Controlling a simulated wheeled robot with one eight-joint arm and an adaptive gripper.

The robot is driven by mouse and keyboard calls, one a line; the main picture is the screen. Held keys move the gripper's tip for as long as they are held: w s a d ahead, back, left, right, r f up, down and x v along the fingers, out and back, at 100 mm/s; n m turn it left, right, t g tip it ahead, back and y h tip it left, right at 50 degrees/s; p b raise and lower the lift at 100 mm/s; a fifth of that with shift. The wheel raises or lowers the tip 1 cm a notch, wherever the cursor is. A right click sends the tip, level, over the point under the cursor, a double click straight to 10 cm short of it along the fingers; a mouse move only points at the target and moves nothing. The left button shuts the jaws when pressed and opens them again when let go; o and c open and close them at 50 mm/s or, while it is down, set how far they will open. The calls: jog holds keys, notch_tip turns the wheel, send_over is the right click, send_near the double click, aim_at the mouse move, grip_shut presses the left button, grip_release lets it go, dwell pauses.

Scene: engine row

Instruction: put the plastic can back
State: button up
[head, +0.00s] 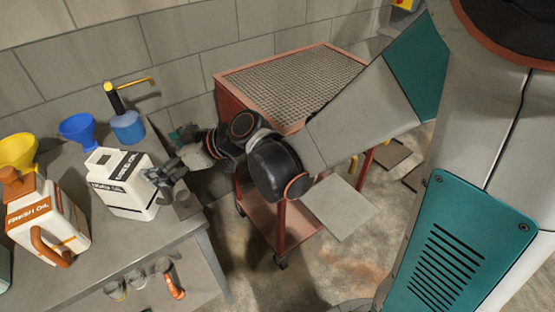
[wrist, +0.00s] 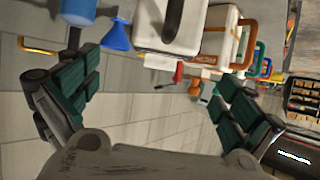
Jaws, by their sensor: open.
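A white plastic can (head: 118,190) with a dark "USED OIL" label stands upright on the grey bench. A second white can (head: 48,222), with an orange "FRESH OIL" label, cap and handle, stands to its left. My gripper (head: 160,178) is open and empty at the right side of the used-oil can. In the wrist view, my gripper (wrist: 158,88) has its fingers spread wide. The used-oil can (wrist: 160,28) is at the top, ahead of the gap, with a dark handle; the fresh-oil can (wrist: 217,38) is beyond. I cannot tell whether a finger touches the can.
A blue funnel (head: 77,128), a yellow funnel (head: 17,150) and a blue pump bottle (head: 127,127) stand along the wall. Mugs (head: 163,266) hang at the bench front. A red cart (head: 225,108) with a mesh top stands to the right, under my arm.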

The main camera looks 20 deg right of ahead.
jog(key=s+d+r+m+h, duration=0.1)
jog(key=s+d+m+h, duration=0.4)
jog(key=s+d, duration=0.3)
jog(key=s+d+r+m+h, duration=0.2)
jog(key=s+d+m+h, duration=0.3)
jog(key=d, duration=1.2)
jog(key=s+m, duration=0.1)
jog(key=s, duration=0.3)
jog(key=shift+h, duration=0.4)
